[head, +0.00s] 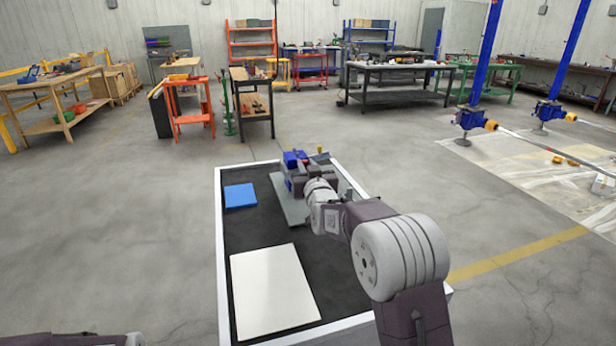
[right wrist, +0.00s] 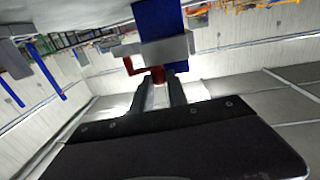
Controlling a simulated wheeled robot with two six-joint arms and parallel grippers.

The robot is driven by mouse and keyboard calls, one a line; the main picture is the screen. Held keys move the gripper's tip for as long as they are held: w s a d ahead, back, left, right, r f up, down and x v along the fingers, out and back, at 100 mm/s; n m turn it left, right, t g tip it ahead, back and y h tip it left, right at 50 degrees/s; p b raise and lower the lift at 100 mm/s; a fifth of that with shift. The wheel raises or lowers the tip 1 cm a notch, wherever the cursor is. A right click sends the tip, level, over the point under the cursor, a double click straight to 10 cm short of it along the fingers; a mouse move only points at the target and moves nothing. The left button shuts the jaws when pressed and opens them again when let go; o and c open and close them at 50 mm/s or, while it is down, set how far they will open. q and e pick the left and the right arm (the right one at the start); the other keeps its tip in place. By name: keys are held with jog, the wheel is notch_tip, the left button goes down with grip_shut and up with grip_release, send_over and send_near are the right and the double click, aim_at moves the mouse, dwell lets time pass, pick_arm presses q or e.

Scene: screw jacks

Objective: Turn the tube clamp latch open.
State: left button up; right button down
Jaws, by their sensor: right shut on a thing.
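The tube clamp (head: 295,160) shows in the head view as a blue and grey fixture on a grey plate (head: 291,211), partly hidden behind my right wrist. In the right wrist view, its blue block (right wrist: 158,18) and grey body (right wrist: 155,52) are close in front of the fingers. A red latch (right wrist: 132,66) reaches down from the grey body to my right gripper (right wrist: 159,88). The right fingers are shut on the red latch at its lower end. The exact contact is small and partly hidden. My left gripper is out of view; only part of my left arm shows at the lower left.
The dark tabletop (head: 240,232) has a white rim (head: 219,255). A blue square (head: 239,195) lies at its left, and a white panel (head: 272,290) lies nearer. Bare dark surface lies between them. Workbenches and blue jacks stand far behind, across open floor.

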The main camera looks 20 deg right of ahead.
jog(key=shift+a+m+h+p, duration=0.2)
jog(key=shift+m+h+p, duration=0.2)
jog(key=shift+h, duration=0.3)
jog(key=shift+m+h+p, duration=0.4)
jog(key=shift+m+h, duration=0.1)
jog(key=shift+h, duration=0.2)
jog(key=c, duration=1.3)
grip_release()
jog(key=v, duration=0.9)
jog(key=shift+r, duration=0.15)
